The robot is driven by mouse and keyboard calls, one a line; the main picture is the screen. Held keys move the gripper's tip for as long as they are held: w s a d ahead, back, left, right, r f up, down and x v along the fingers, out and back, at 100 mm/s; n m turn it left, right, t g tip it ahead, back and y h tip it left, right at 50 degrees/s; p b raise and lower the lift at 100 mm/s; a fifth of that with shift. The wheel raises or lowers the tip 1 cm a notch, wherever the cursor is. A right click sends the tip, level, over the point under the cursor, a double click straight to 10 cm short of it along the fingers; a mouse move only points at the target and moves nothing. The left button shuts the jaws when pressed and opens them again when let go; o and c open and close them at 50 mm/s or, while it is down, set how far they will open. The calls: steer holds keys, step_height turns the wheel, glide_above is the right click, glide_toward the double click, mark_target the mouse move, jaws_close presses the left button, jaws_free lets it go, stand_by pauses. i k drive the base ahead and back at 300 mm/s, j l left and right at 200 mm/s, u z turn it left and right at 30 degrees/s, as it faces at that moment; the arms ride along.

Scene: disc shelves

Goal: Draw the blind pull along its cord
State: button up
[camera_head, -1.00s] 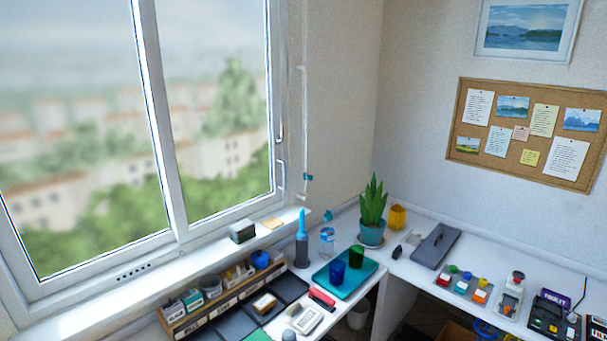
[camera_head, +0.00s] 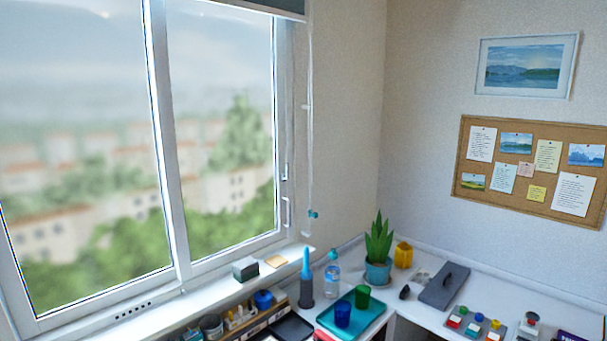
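A thin white cord (camera_head: 310,150) hangs beside the right edge of the window frame. A small teal blind pull (camera_head: 313,214) sits near its lower end, just above the sill's right end. The dark lower edge of a blind (camera_head: 262,7) shows at the top of the window. My gripper is not in view, so its state is hidden.
The window sill (camera_head: 150,322) carries a grey-green block (camera_head: 245,268). Below the cord stand a blue-tipped dark tool (camera_head: 306,275), a clear bottle (camera_head: 332,272) and a teal tray (camera_head: 375,325) with cups. A potted plant (camera_head: 378,255) stands right of them. The air around the cord looks clear.

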mark_target(314, 215)
steer(key=i+l+u, duration=0.1)
steer(key=i+l, duration=0.2)
steer(key=i+l+u, duration=0.15)
steer(key=i+l, duration=0.2)
steer(key=i+l+u, duration=0.1)
steer(key=i+l, duration=0.15)
steer(key=l, duration=0.15)
steer(key=i+l+u, duration=0.15)
steer(key=i+l, duration=0.15)
steer(key=i+l+u, duration=0.1)
steer(key=i+l, duration=0.15)
steer(key=l, duration=0.3)
steer(key=i+l+u, duration=0.15)
steer(key=l, duration=0.3)
steer(key=i, duration=0.1)
